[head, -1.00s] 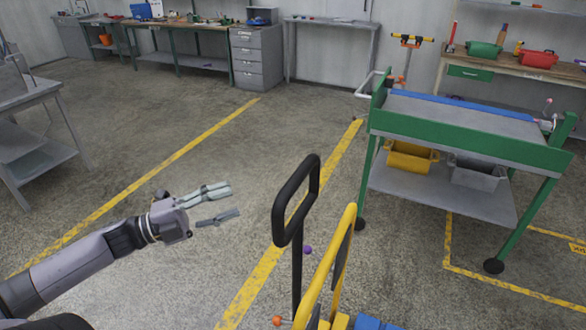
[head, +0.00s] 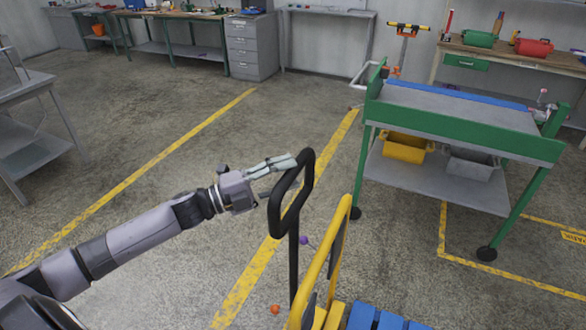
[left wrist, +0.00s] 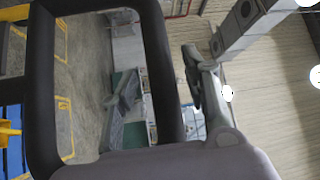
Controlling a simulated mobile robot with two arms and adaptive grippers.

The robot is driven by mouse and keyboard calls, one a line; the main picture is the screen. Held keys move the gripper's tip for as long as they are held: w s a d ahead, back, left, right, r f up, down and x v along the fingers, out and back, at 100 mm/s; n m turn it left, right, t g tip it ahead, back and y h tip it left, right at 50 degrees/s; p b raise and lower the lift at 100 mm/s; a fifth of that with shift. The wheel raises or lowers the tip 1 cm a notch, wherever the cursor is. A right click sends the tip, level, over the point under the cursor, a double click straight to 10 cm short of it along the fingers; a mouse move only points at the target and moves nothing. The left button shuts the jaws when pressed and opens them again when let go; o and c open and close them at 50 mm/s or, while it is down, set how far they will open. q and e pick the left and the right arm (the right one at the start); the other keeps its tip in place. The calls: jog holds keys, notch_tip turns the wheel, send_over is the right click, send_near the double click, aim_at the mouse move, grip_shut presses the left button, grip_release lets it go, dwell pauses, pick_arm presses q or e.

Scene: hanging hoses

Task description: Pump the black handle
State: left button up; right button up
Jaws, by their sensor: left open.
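The black handle (head: 308,172) is an upright closed loop on a dark post, in the lower middle of the head view. My left gripper (head: 284,176) comes in from the left at the height of the loop, its fingers open and reaching the loop's left side. In the left wrist view the handle (left wrist: 158,65) is large and close. One of its bars shows between the two spread fingers of my left gripper (left wrist: 163,75). I cannot tell whether they touch it. My right gripper is not in view.
A yellow frame (head: 322,262) stands just right of the handle post, with a blue part (head: 375,318) at the bottom. A green cart (head: 455,118) with yellow and grey bins stands to the right. The floor left of the handle is open.

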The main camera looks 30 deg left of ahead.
pick_arm(q)
jog(key=shift+x, duration=1)
jog(key=shift+c, duration=0.3)
grip_shut()
